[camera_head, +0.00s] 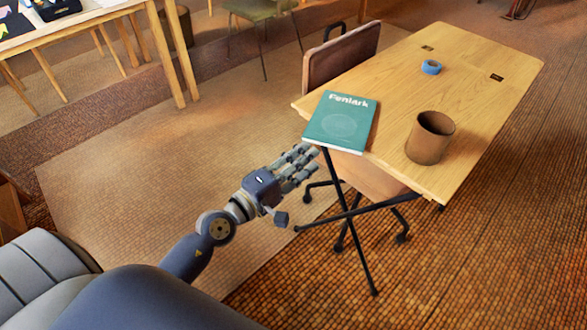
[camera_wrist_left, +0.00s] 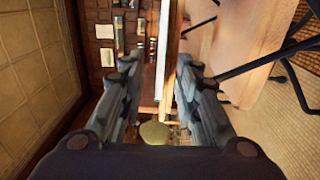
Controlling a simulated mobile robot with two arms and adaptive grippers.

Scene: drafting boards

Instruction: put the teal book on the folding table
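The teal book (camera_head: 340,122), with pale lettering on its cover, lies flat at the near left corner of the wooden folding table (camera_head: 470,85). Its near left part juts out past the tabletop edge. My left gripper (camera_head: 300,160) is just below and left of the book's overhanging edge, with a small gap in the picture. In the left wrist view the fingers (camera_wrist_left: 160,90) stand apart. A pale strip (camera_wrist_left: 163,45) shows beyond and between them; I cannot tell whether it is the book's edge. My right gripper is not in view.
A brown cup (camera_head: 430,138) and a blue tape roll (camera_head: 431,67) stand on the folding table. The middle of the tabletop is clear. A chair (camera_head: 340,55) is behind its left side, and dark crossed legs (camera_head: 350,215) are under it. Another table (camera_head: 90,15) is at upper left.

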